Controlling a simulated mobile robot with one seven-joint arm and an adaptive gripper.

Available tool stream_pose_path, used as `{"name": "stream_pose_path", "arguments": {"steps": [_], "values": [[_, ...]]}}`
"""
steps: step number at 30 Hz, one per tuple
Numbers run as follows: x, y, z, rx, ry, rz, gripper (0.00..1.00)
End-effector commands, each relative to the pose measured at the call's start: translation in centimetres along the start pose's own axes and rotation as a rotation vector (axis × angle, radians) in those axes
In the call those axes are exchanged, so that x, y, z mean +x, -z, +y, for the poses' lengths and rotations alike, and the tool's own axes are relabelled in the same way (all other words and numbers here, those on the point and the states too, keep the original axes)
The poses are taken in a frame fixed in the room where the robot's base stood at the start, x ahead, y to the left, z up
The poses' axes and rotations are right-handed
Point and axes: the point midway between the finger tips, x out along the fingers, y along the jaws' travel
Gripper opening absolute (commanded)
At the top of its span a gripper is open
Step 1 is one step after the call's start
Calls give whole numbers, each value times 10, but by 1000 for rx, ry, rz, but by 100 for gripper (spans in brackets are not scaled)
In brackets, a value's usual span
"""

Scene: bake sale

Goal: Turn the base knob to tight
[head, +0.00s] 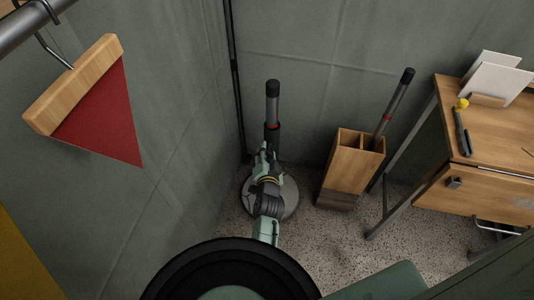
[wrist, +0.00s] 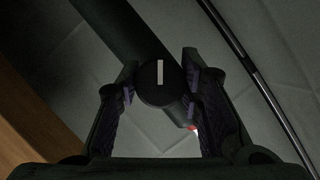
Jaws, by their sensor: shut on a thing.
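The base knob (wrist: 151,88) is a dark round disc with a pale upright line on its face, seen in the wrist view. My gripper (wrist: 160,75) has its two fingers on either side of the knob and is shut on it. The tube (wrist: 112,22) runs behind the knob. In the head view, the dark and grey pole (head: 272,104) with a red ring stands upright on a round grey base (head: 291,196). My gripper (head: 262,158) is low against the pole there, and my arm hides the knob. No tight mark is readable.
A wooden box (head: 350,170) with another pole (head: 397,101) in it stands right of the base. A wooden desk (head: 490,130) is farther right. Grey walls meet close behind the pole. A red pennant (head: 100,115) hangs at upper left. Speckled floor (head: 335,240) is bare in front of the box.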

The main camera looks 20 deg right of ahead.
Motion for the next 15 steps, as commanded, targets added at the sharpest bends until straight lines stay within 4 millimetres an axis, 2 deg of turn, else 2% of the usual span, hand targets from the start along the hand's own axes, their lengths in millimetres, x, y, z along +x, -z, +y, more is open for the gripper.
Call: {"name": "stream_pose_path", "arguments": {"steps": [8,15], "values": [[0,0,0,0,0,0,6],[-1,4,-4,-66,-29,-1,6]]}}
